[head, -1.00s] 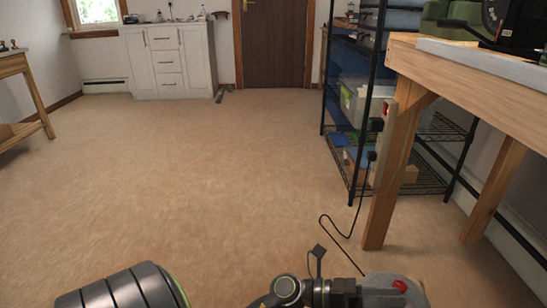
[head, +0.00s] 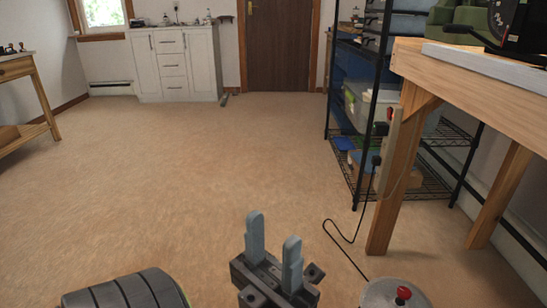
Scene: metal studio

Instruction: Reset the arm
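My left gripper (head: 273,228) shows at the bottom middle of the head view, with its two grey-blue fingers pointing up. The fingers stand apart, and nothing is between them. It is over bare floor and touches no object. A dark, rounded link of mine shows at the bottom left. My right gripper is not in view.
A wooden workbench (head: 476,97) stands close on the right, with a power strip and hanging cable (head: 345,235) at its leg. A black wire shelf (head: 367,180) stands behind it. White cabinets (head: 173,66) and a brown door (head: 280,45) are far back. The middle floor (head: 200,160) is clear.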

